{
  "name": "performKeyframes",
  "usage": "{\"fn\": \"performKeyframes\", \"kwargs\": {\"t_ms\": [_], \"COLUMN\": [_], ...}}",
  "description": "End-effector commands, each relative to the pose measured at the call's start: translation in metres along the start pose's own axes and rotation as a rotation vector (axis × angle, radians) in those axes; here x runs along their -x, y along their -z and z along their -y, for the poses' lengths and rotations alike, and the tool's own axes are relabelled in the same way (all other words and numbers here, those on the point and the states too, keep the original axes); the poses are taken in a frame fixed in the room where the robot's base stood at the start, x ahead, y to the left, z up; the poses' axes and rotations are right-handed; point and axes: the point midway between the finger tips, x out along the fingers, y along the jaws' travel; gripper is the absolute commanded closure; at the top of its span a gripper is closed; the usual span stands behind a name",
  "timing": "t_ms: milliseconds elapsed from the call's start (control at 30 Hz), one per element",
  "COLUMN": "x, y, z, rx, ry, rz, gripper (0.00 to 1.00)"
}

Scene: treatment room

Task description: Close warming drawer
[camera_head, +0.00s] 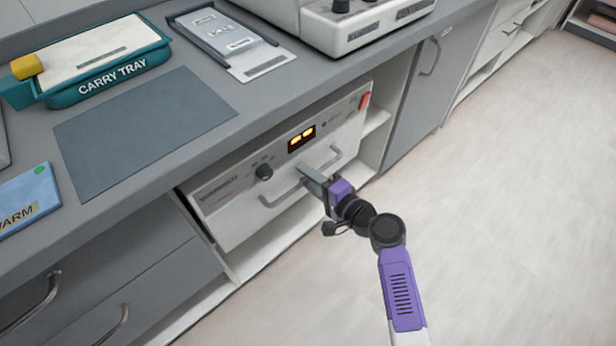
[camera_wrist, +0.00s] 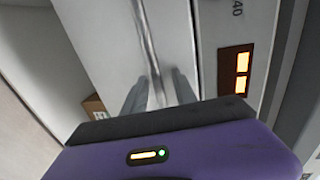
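The warming drawer (camera_head: 225,207) is a white-fronted unit under the grey counter, with a dark knob (camera_head: 264,172), a lit amber display (camera_head: 301,138) and a grey bar handle (camera_head: 283,197). I cannot clearly tell how far its front stands out, and its inside is hidden. My gripper (camera_head: 309,176) is at the middle of the handle. In the wrist view the two grey fingers (camera_wrist: 160,88) lie on either side of the handle bar (camera_wrist: 147,40). Whether they press on it is not clear. The display also shows in the wrist view (camera_wrist: 236,72).
The counter above holds a teal carry tray (camera_head: 120,73), a dark mat (camera_head: 140,128), a blue card (camera_head: 28,198) and a white appliance (camera_head: 350,28). Grey drawers (camera_head: 110,275) with curved handles are at lower left. The pale floor (camera_head: 490,190) at right is clear.

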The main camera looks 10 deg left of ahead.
Motion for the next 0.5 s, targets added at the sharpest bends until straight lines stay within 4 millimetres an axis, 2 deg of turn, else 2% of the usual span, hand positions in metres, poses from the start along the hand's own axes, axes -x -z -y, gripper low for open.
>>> {"fn": "performKeyframes", "kwargs": {"t_ms": [400, 500], "x": [0.060, 0.070], "y": [0.001, 0.000], "z": [-0.001, -0.001], "rx": [-0.002, -0.002], "ry": [-0.003, -0.003], "rz": [-0.004, -0.002], "gripper": [0.66, 0.66]}}
